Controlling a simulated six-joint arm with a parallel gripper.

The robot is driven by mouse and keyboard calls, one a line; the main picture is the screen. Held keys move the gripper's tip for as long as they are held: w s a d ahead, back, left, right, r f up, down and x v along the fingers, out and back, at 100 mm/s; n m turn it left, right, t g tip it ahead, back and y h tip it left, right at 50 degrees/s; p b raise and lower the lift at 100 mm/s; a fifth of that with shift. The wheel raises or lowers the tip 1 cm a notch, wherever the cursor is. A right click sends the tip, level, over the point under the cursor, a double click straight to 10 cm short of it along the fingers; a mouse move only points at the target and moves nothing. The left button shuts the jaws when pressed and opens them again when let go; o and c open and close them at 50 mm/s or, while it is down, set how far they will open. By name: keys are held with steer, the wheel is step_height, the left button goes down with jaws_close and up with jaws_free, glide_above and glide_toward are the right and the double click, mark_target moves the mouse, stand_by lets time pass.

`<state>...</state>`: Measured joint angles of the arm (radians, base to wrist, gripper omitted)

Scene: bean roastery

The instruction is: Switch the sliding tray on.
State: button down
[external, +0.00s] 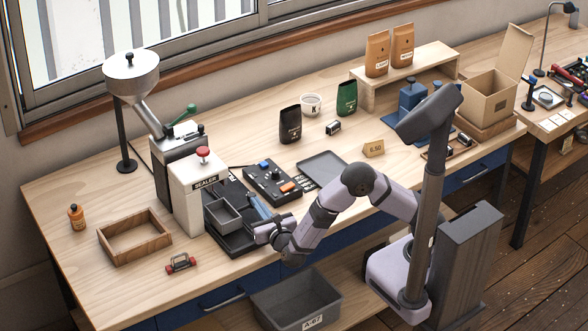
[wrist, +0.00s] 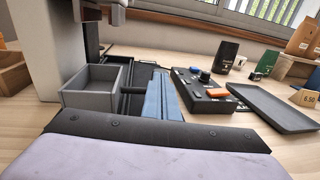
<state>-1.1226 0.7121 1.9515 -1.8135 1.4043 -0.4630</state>
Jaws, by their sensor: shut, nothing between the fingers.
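The sliding tray (external: 223,214) is a small open grey box on a dark base beside the white sealer; it also shows in the wrist view (wrist: 90,88). A blue bar (wrist: 161,98) lies along the base to its right. A dark control box (external: 272,184) stands right of the base. It carries an orange switch (wrist: 217,93), a blue button (wrist: 194,69) and a black knob (wrist: 205,76). My gripper (external: 268,232) is shut and empty, low by the base's front right corner, apart from the control box. Its fingertips are hidden in the wrist view.
The white sealer (external: 199,195) with a red knob stands left of the tray. A flat dark tray (external: 322,168) lies right of the control box. A wooden frame tray (external: 135,237) and a red-handled tool (external: 181,263) lie left. A grey bin (external: 300,300) sits below the table edge.

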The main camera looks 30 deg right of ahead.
steer(key=w+b, duration=0.4)
steer(key=w, duration=1.5)
steer(key=shift+w+f+b, duration=0.1)
steer(key=shift+w+b, duration=0.2)
steer(key=shift+b, duration=0.1)
steer(key=shift+w+r, duration=0.1)
steer(key=shift+r, duration=0.25)
steer(key=shift+s+a, duration=0.1)
steer(key=shift+s, duration=0.2)
steer(key=s, duration=0.4)
steer(key=s+a+b, duration=0.1)
steer(key=s, duration=0.4)
steer(key=s+a+b, duration=0.1)
steer(key=s, duration=0.3)
steer(key=shift+s, duration=0.25)
